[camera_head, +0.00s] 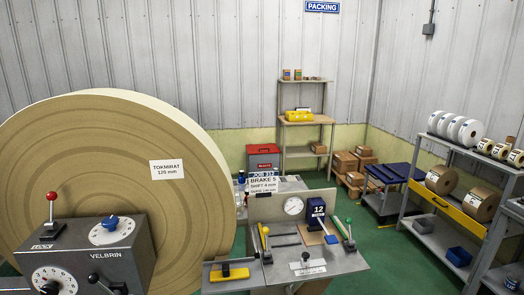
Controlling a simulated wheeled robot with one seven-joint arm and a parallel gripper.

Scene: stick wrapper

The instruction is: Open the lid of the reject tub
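The reject tub (261,162) is a grey bin with a red lid (263,149) and a small red label on its front. It stands by the back wall, left of the shelf rack, beyond the machine. The lid looks shut on top of the tub. The lower part of the tub is hidden behind a white sign and the machine's panel. My gripper is not in view.
A large paper roll (110,165) and a grey control box (90,255) fill the left. A machine bench (330,262) with levers stands in front of the tub. Shelves (465,225) line the right. Green floor (395,262) is clear between bench and shelves.

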